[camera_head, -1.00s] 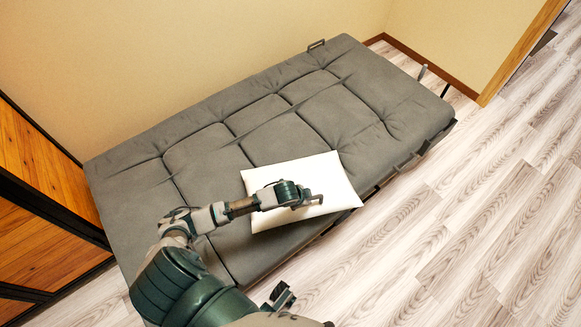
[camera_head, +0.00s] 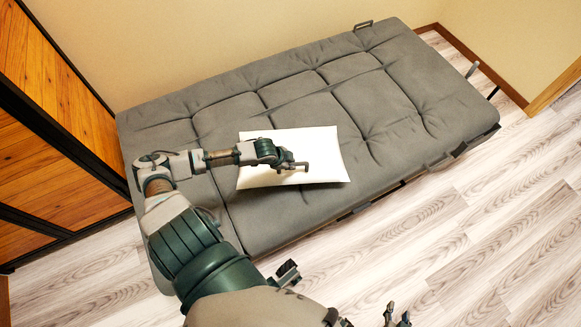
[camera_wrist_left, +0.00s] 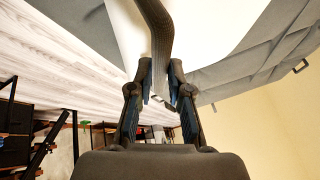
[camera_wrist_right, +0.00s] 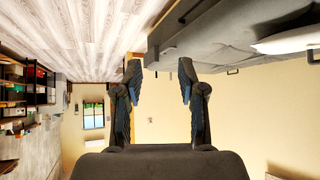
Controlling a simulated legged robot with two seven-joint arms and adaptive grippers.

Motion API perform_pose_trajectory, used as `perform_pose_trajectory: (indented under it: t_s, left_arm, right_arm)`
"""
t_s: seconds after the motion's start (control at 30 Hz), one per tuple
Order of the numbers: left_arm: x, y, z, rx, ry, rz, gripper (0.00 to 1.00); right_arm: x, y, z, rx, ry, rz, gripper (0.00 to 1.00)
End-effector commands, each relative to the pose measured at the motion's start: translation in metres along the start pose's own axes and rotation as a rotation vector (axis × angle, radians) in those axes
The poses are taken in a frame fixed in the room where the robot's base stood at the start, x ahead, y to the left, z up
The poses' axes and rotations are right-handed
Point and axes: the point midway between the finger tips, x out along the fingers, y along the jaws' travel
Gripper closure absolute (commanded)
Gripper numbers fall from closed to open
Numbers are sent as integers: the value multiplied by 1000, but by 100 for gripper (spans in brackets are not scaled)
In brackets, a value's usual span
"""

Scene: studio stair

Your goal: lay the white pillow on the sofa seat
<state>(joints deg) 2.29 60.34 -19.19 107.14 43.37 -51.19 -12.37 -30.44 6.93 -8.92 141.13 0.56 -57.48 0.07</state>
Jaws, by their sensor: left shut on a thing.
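The white pillow (camera_head: 318,143) is over the grey sofa seat (camera_head: 215,125), left of its middle and near the front edge. Whether it touches the seat I cannot tell.
A wooden panel with a black frame (camera_head: 60,150) stands at the sofa's left end. A wall (camera_head: 200,40) runs behind the sofa. The seat's right half is bare. The pale plank floor (camera_head: 480,230) in front is clear.

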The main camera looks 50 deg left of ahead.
Motion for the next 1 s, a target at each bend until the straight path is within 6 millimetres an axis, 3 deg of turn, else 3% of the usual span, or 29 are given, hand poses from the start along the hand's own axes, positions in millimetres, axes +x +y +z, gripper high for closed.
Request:
perform_pose_trajectory:
  t_s: [0.3,0.53,0.57,0.63,1.0]
  left_arm:
    - [32,8,16,-3,-2,4,100]
    - [31,8,16,-2,-1,2,100]
    - [32,9,17,-4,-4,5,77]
    - [32,9,17,-4,-4,5,60]
    - [27,9,14,-1,-2,1,57]
  right_arm:
    - [11,-9,-41,-1,236,-15,60]
    - [9,-9,-45,-1,254,-16,60]
    - [9,-9,-45,-1,253,-16,60]
    - [9,-9,-45,-1,253,-16,60]
    - [8,-7,-42,0,236,-15,60]
